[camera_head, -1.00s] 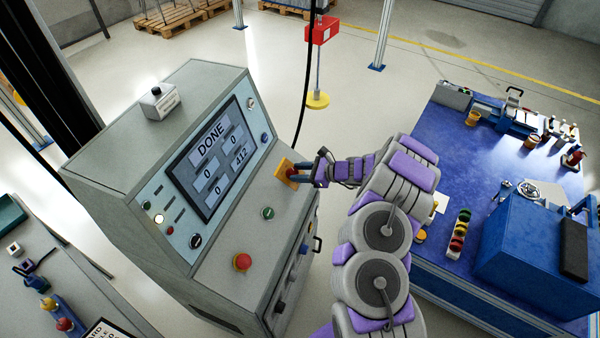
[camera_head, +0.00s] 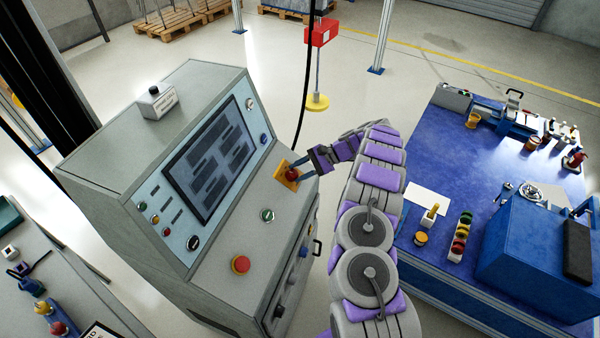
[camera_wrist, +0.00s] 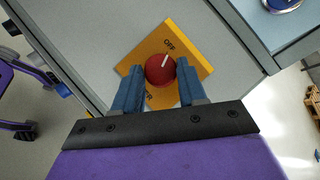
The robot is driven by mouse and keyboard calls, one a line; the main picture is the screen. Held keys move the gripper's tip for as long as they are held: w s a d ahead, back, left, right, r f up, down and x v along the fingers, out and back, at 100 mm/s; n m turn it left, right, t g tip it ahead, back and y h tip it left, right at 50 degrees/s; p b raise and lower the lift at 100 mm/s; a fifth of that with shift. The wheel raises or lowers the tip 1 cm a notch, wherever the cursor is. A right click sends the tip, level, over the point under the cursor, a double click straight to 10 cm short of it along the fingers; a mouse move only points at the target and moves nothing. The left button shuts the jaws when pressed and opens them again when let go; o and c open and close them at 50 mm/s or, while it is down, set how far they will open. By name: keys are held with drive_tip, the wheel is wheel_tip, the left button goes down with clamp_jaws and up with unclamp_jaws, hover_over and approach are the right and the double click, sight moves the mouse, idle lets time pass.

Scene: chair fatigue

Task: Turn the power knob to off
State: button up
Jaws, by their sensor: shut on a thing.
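The power knob (camera_wrist: 160,70) is a round red knob with a white pointer line, on a yellow plate (camera_wrist: 190,44) marked OFF. In the wrist view its pointer line aims up and slightly right, toward the OFF label. My gripper (camera_wrist: 154,76) has its two blue fingers on either side of the knob and is shut on it. In the head view the red knob (camera_head: 291,174) and yellow plate (camera_head: 282,168) sit on the console's sloping ledge, with my gripper (camera_head: 298,170) reaching in from the right. The console screen (camera_head: 212,160) is dark, with grey blocks.
The grey console (camera_head: 130,190) also carries a red mushroom button (camera_head: 241,265) and a green button (camera_head: 267,215) near the knob. A black cable (camera_head: 306,90) hangs behind my gripper. A blue workbench (camera_head: 440,140) with tools stands at the right.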

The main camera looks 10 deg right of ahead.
drive_tip(key=shift+w+r+n+g, duration=0.2)
drive_tip(key=shift+n+g, duration=0.1)
drive_tip(key=shift+n, duration=0.5)
drive_tip(key=shift+h, duration=0.3)
drive_tip(key=o, duration=1)
drive_tip(key=shift+f, duration=0.15)
drive_tip(key=shift+o, duration=0.2)
